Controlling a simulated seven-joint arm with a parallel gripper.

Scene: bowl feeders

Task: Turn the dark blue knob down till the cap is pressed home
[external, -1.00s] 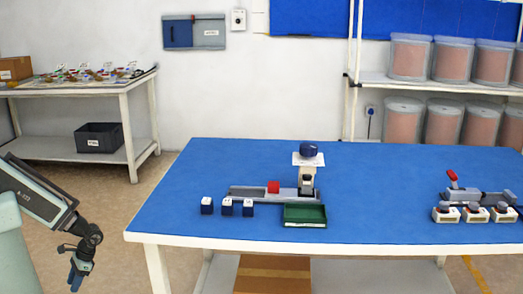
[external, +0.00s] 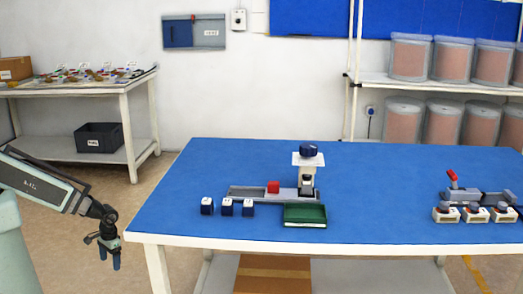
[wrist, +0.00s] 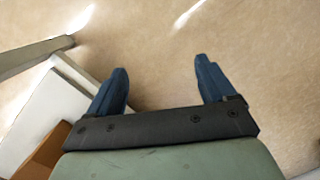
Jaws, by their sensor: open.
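The dark blue knob (external: 308,150) sits on top of a small press (external: 307,178) on the blue table. A white plate lies just under the knob. The cap is too small to make out in the press. My gripper (external: 109,265) hangs off the table's left front corner, low and well away from the knob. In the wrist view my gripper (wrist: 160,80) has its two blue fingers wide apart with only floor between them. It is open and empty.
Several dark blue and white blocks (external: 227,206) and a green tray (external: 305,215) stand in front. Another fixture with a red lever (external: 453,179) is at the right. The table's left edge lies beside my gripper.

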